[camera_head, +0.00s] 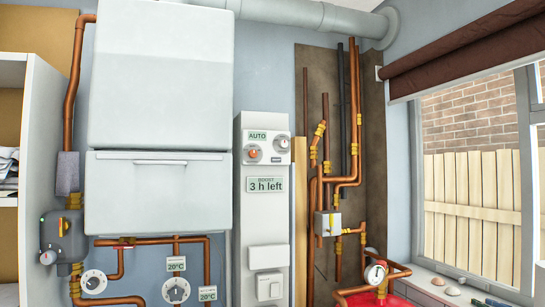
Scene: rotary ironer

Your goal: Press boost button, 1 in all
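A tall narrow white control unit (243,225) stands upright on the wall right of the boiler. A pale green label or display (265,184) on it reads "BOOST" in small letters and "3 h left" below. Above it, an "AUTO" display (257,136) sits over two round dials, a left dial (254,153) and a right dial (282,144). Lower down are a blank white plate (268,258) and a white switch plate (270,287) with what look like rocker switches. I cannot tell which part is the boost button. Neither of my grippers is in view.
A large white boiler (160,75) fills the left of the wall. Copper pipes (355,120) and valves run on a brown board at right. Two white dials (94,282) (176,290) sit below the boiler. A shelf (40,130) stands left; a window (475,180) is right.

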